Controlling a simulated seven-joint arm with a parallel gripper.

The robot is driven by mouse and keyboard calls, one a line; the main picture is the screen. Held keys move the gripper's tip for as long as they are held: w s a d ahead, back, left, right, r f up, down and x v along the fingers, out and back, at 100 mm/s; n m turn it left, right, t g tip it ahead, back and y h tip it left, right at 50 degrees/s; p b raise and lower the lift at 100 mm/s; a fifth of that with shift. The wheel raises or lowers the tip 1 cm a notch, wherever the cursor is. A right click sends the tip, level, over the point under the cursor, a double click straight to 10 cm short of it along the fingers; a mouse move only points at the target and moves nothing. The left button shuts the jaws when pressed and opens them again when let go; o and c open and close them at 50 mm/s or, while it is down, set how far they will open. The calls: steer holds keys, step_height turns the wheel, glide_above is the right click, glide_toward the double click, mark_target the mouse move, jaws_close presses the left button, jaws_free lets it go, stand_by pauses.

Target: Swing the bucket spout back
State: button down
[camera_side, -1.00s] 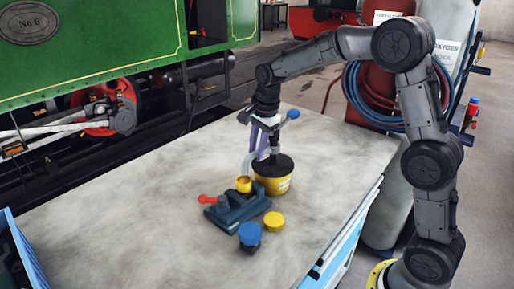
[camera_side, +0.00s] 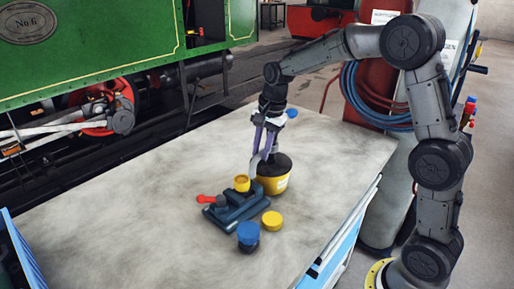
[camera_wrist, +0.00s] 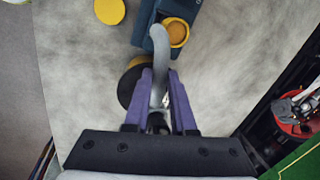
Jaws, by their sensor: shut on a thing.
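The yellow bucket (camera_side: 272,186) with a black lid stands on the table; in the wrist view its lid (camera_wrist: 128,92) is partly hidden by my gripper. A pale grey spout (camera_wrist: 158,62) runs from the bucket toward a small yellow cup (camera_wrist: 176,32) with orange-brown contents, its end beside the cup's left rim in the wrist view. The cup also shows in the side view (camera_side: 242,183). My gripper (camera_wrist: 160,76) has purple fingers shut on the spout; it also shows above the bucket in the side view (camera_side: 264,150).
The cup is at a dark blue-grey vice (camera_side: 238,208) with a red-ended handle (camera_side: 206,199). A yellow disc (camera_side: 272,219) and a blue-capped pot (camera_side: 248,233) stand in front. The left of the table (camera_side: 120,210) is clear.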

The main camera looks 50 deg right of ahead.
steer(key=s+d+n+g+y, duration=0.1)
steer(key=s+d+n, duration=0.4)
steer(key=n, duration=0.9)
steer(key=shift+s+d+r+n+g+y, duration=0.15)
steer(key=shift+s+d+n+g+y, duration=0.25)
steer(key=shift+d, duration=0.9)
steer(key=shift+w+d, duration=0.1)
steer(key=shift+w, duration=0.05)
steer(key=c, duration=0.7)
jaws_free()
steer(key=shift+c, duration=0.2)
step_height(320, 180, up, 13)
steer(key=d, duration=0.2)
steer(key=shift+d+r, duration=0.2)
steer(key=shift+d, duration=0.1)
